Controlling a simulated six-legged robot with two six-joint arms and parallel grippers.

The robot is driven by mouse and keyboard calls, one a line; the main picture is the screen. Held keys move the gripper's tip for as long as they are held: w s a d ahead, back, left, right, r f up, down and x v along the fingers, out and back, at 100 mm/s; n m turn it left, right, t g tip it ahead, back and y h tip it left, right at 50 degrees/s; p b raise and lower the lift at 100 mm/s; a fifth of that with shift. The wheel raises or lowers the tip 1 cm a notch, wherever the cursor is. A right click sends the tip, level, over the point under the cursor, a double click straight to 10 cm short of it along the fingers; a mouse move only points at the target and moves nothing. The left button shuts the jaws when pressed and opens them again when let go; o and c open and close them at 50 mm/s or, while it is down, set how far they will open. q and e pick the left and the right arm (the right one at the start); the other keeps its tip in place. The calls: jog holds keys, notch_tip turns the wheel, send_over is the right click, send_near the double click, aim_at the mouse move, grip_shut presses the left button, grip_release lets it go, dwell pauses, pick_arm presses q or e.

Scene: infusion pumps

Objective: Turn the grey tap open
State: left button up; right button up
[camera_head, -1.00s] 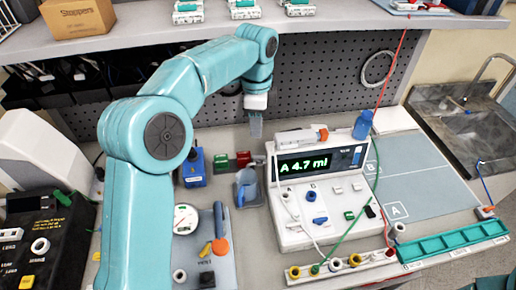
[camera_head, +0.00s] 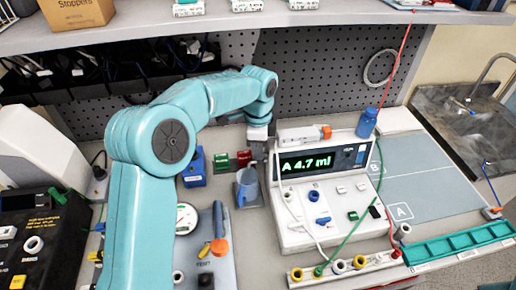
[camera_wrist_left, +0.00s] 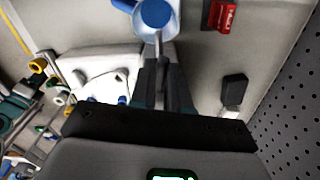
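My left gripper (camera_head: 258,152) points down behind the jug, close to the left back of the white pump. I cannot tell whether this block is the grey tap. A pale grey knob (camera_head: 403,232) stands right of the pump's front. My right gripper is out of view.
The jug (camera_head: 248,190) with blue contents stands close by. Red (camera_head: 244,158) and green (camera_head: 222,161) blocks sit behind it. The pump (camera_head: 320,195) reads "A 4.7 ml". A row of coloured knobs (camera_head: 337,267) lies in front. A pegboard (camera_head: 320,75) rises behind.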

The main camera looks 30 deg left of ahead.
pick_arm(q)
grip_shut()
jog(key=shift+d+n, duration=0.1)
jog(key=shift+n, duration=1.3)
jog(key=o, duration=0.5)
grip_release()
jog(key=shift+w, duration=0.1)
jog(key=shift+o, duration=0.2)
